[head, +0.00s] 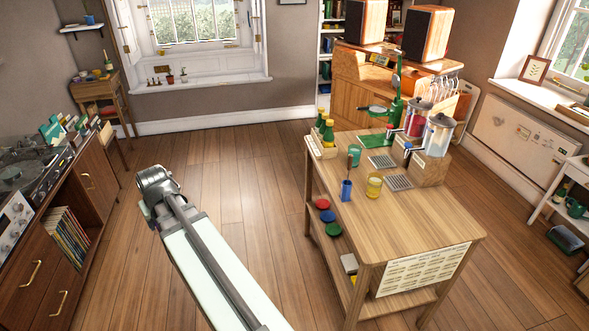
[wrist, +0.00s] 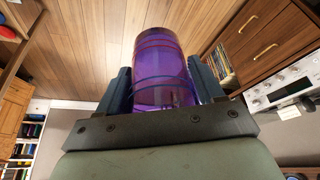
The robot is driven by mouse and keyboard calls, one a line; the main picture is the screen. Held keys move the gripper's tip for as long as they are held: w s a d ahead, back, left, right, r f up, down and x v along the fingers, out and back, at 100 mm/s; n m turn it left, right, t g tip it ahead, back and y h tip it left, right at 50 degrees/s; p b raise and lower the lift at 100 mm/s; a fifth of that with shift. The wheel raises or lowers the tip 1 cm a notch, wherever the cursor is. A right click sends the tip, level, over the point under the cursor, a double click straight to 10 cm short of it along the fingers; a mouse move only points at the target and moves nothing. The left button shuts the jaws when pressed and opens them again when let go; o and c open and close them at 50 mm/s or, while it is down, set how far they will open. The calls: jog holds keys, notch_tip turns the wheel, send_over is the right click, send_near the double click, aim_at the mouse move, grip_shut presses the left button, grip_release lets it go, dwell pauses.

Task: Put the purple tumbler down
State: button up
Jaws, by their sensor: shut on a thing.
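The purple tumbler (wrist: 160,65) is see-through, with ring lines around it, and fills the upper middle of the wrist view. My gripper (wrist: 161,85) is shut on it, one dark blue finger on each side. Wooden floor shows behind the tumbler, and no surface is seen touching it. In the head view my arm reaches over the floor to the left of the wooden cart; the gripper and the tumbler cannot be made out there.
The wooden cart (head: 424,221) holds a teal cup (head: 354,155), a yellow glass (head: 375,186), a blue holder (head: 346,190), green bottles (head: 327,130) and drink dispensers (head: 437,134). Its front top is clear. A record cabinet (head: 66,243) stands left. Floor (head: 240,180) between is open.

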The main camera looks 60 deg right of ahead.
jog(key=s+d+m+h, duration=0.1)
jog(key=s+d+m, duration=0.1)
jog(key=s+d, duration=0.6)
jog(key=s+d+m+g, duration=0.1)
jog(key=s+d+m, duration=0.15)
jog(key=d, duration=0.95)
jog(key=s+d+m+h, duration=0.1)
jog(key=s+d+m, duration=0.1)
jog(key=s+d, duration=0.6)
jog(key=shift+s+d+m+g+h, duration=0.3)
jog(key=shift+s+d+m+g, duration=1.15)
jog(key=shift+s+d, duration=6.6)
jog(key=shift+s+d+m+g+h, duration=0.25)
jog(key=shift+s+d+m, duration=2.35)
jog(key=shift+s+d, duration=5.4)
jog(key=shift+s+a+f, duration=0.35)
jog(key=shift+f, duration=1.15)
jog(key=shift+s+a+f, duration=0.35)
jog(key=shift+f, duration=1.2)
jog(key=shift+s+a+f, duration=0.35)
jog(key=shift+f, duration=1.15)
jog(key=shift+f, duration=0.2)
jog(key=o, duration=1.2)
jog(key=shift+c, duration=0.2)
